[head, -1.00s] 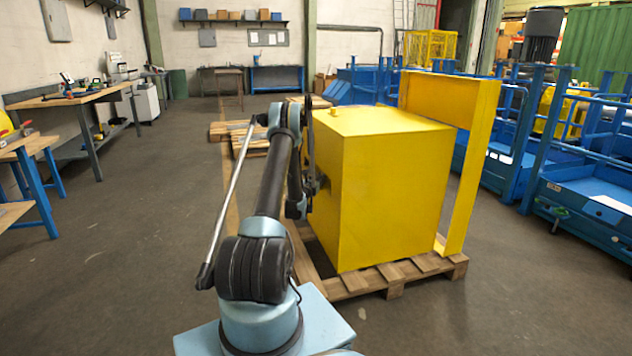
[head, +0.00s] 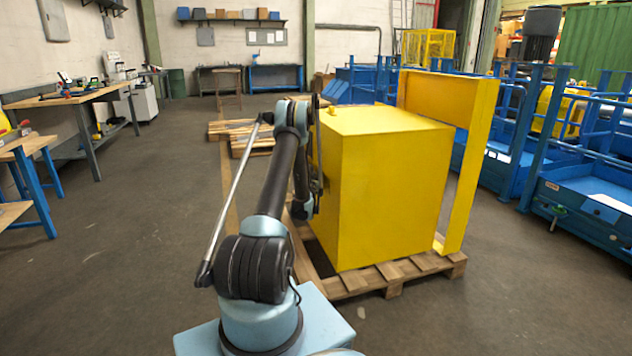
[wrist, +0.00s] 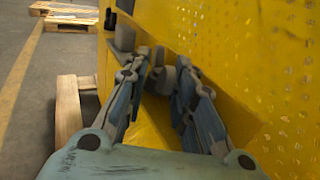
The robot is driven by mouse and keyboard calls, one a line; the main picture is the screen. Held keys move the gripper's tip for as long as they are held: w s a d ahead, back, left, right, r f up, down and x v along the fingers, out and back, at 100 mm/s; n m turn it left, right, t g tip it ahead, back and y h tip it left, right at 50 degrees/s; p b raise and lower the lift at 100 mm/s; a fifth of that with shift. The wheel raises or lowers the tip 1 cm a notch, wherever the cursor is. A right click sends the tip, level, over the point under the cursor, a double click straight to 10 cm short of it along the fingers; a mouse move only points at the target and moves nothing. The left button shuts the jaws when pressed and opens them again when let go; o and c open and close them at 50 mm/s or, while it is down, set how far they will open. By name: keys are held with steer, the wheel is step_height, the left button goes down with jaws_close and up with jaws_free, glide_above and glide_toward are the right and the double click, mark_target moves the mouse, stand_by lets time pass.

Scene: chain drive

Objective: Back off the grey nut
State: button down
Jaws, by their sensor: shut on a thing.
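A yellow box-shaped housing (head: 385,190) stands on a wooden pallet (head: 395,276) in front of me, and its yellow side fills the right of the wrist view (wrist: 250,60). My gripper (wrist: 170,66) is at that side, with its two fingers on either side of a small grey nut (wrist: 166,79). It is shut on the nut, which is partly hidden by the fingers. In the head view the nut is hidden behind my arm and the gripper shows only in part.
A grey block-like part (wrist: 125,38) sticks out just beyond the left finger. A yellow upright frame (head: 472,165) stands at the housing's right. Low pallets (head: 250,135) lie behind, a workbench (head: 80,97) stands at the left, and the floor between is clear.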

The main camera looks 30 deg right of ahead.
steer(key=shift+s+d+n+t+y, duration=0.1)
steer(key=shift+d+n+t+y, duration=0.05)
steer(key=shift+n+t+y, duration=0.95)
steer(key=shift+s+d+n+t+y, duration=0.15)
steer(key=shift+n+t+y, duration=0.35)
steer(key=shift+n+y, duration=0.7)
steer(key=shift+y, duration=0.5)
steer(key=c, duration=1.6)
jaws_free()
steer(key=shift+m, duration=0.3)
steer(key=shift+h, duration=0.3)
